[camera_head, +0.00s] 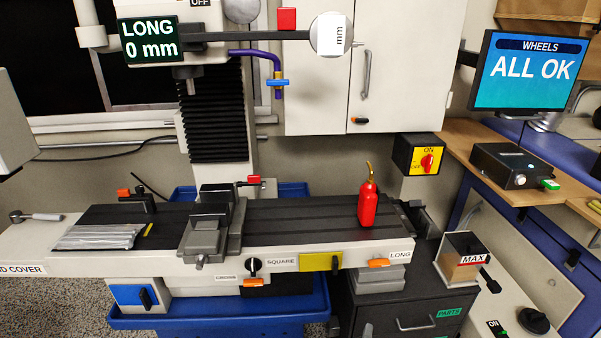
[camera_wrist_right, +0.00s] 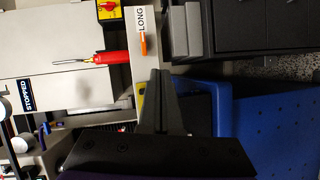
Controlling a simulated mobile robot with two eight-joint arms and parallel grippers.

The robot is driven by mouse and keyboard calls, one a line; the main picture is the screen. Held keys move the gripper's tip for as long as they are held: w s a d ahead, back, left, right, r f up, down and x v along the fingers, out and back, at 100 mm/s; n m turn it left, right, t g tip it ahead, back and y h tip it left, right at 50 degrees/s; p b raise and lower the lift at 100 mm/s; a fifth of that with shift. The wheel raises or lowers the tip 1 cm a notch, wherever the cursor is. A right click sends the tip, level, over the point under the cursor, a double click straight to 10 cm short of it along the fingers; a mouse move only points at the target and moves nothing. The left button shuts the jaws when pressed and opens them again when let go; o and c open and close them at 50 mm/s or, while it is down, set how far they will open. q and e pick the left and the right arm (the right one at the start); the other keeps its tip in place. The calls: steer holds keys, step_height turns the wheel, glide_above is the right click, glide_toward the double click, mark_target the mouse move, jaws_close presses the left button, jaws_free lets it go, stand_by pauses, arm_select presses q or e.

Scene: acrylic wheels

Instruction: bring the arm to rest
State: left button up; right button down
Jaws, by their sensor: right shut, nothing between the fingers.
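My right gripper (camera_wrist_right: 160,75) shows in the right wrist view. Its grey fingers are together, with nothing between them, and they point towards the front of the milling machine, near the blue tray and the LONG label. That view is turned sideways, and I cannot tell the distance to the machine. I cannot make out the right gripper in the head view. My left gripper is in neither view.
The machine table (camera_head: 290,222) carries a grey vise (camera_head: 212,225) and a red oil bottle (camera_head: 367,204). A blue tray (camera_head: 225,322) lies below it. A dark drawer cabinet (camera_head: 385,318) and a bench with a monitor (camera_head: 533,72) reading "ALL OK" stand at right.

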steer(key=s+d+f+m+g, duration=0.4)
steer(key=s+d+m+g, duration=0.3)
steer(key=s+d+m, duration=0.15)
steer(key=s+a+m+g+y, duration=0.4)
steer(key=s+a+y, duration=0.15)
steer(key=s, duration=0.45)
arm_select(q)
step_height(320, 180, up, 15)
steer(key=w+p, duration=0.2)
steer(key=p, duration=1.1)
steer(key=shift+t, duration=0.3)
arm_select(e)
step_height(320, 180, up, 14)
steer(key=w+t, duration=0.1)
steer(key=w, duration=0.1)
steer(key=shift+w+a, duration=0.15)
steer(key=shift+a, duration=0.05)
